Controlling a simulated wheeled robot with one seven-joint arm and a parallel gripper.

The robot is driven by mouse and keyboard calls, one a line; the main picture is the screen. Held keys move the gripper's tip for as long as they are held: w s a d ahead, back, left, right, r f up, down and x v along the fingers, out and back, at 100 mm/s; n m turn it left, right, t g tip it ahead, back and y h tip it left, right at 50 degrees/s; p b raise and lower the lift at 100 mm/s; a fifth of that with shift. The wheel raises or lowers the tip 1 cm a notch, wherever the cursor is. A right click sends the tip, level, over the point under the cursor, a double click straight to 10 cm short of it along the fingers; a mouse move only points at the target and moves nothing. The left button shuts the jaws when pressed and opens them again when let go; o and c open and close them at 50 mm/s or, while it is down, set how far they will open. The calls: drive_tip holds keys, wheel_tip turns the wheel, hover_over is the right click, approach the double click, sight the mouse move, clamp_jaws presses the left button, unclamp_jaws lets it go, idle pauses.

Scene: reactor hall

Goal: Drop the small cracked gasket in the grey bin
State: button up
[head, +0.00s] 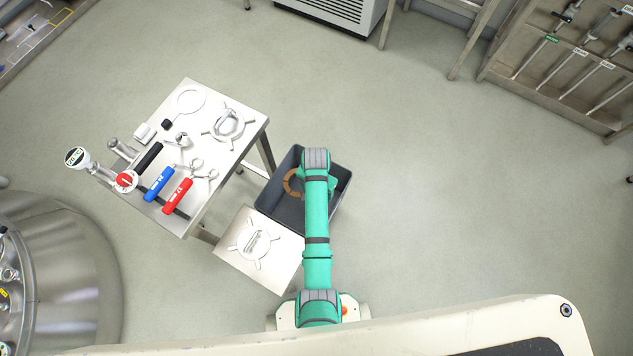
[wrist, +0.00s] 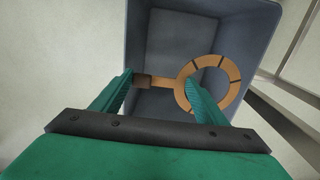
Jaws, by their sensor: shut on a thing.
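The gasket (head: 291,184) is an orange-brown flat ring with dark lines across it. In the wrist view the gasket (wrist: 236,78) shows a straight tab ending in a dark brown block on its left. My gripper (wrist: 159,77) is shut on it, with the left finger by the dark block and the right finger over the ring's near left side. The grey bin (head: 272,202) is below my arm, and its open inside fills the wrist view's middle (wrist: 185,28). The gasket shows over the bin's opening. My arm hides part of the bin and my fingers in the head view.
A steel table (head: 243,145) left of the bin holds blue, red and black-handled tools, a white ring and clamp-like parts. A lower steel shelf (head: 285,258) with a ring-shaped part adjoins the bin. Floor right of the bin is clear. A tool rack (head: 540,82) stands at upper right.

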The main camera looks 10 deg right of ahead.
drive_tip(key=shift+w+d+f, duration=0.1)
drive_tip(key=shift+w+f, duration=0.05)
drive_tip(key=shift+f, duration=1.2)
drive_tip(key=o, duration=1.1)
drive_tip(key=shift+d, duration=0.15)
drive_tip(key=shift+a+r, duration=0.15)
drive_tip(key=shift+a, duration=0.05)
drive_tip(key=shift+r, duration=2.9)
